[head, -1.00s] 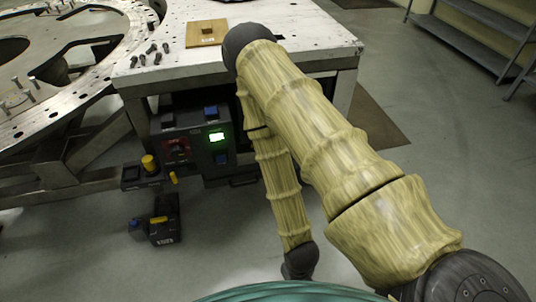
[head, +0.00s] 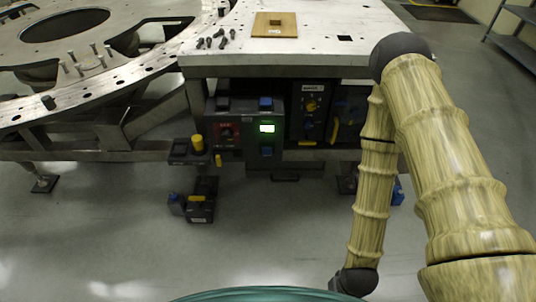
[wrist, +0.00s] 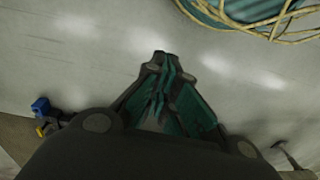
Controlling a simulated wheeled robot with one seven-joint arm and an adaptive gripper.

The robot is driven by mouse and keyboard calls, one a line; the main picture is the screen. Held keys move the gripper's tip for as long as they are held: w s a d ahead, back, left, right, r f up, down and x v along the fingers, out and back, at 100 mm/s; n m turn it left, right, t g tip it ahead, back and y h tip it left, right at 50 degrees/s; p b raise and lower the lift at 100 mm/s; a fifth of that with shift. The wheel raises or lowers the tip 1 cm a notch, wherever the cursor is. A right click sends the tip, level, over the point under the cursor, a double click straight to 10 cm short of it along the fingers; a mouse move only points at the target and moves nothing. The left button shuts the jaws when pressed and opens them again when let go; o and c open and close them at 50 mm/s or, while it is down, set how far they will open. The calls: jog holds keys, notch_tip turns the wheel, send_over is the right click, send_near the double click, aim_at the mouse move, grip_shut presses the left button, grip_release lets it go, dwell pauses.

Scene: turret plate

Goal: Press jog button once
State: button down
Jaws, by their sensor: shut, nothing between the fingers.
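A dark control panel (head: 245,133) sits under the front edge of the metal table. It has a lit green display (head: 267,128), an upper blue button (head: 265,103), a lower blue button (head: 266,151), a black button (head: 222,104) and a red-labelled switch (head: 227,132). Which one is the jog button cannot be read. My gripper (wrist: 161,60) shows in the wrist view, shut and empty, with bare grey floor beyond it. It is not visible in the head view, where my arm hangs right of the panel. The panel is not in the wrist view.
Other units with yellow parts (head: 310,112) stand right of the panel. Black-and-yellow batteries (head: 200,207) lie on the floor.

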aim_at(267, 151)
jog(key=w+a+f+n+t+y+b, duration=0.1)
jog(key=w+a+f+t+y+b, duration=0.1)
jog(key=w+a+f+b, duration=0.5)
jog(key=w+a+f+n+t+y+b, duration=0.15)
jog(key=w+a+b, duration=0.25)
jog(key=w+a, duration=0.7)
jog(key=w+r+n+t+y+b, duration=0.1)
jog(key=w+r+t+b, duration=0.2)
jog(key=w, duration=1)
jog(key=w+a+r+n+t+y+b, duration=0.1)
jog(key=w+r+t+y+b, duration=0.1)
jog(key=w+r+b, duration=0.5)
jog(key=w+r+t, duration=0.1)
jog(key=w, duration=0.4)
jog(key=shift+w+a+b, duration=0.25)
jog(key=shift+w+b, duration=0.05)
jog(key=shift+w, duration=0.1)
jog(key=shift+w+f, duration=0.1)
jog(key=w+b, duration=0.1)
jog(key=w, duration=0.7)
jog(key=shift+w, duration=0.3)
jog(key=shift+w, duration=0.15)
jog(key=shift+w, duration=0.25)
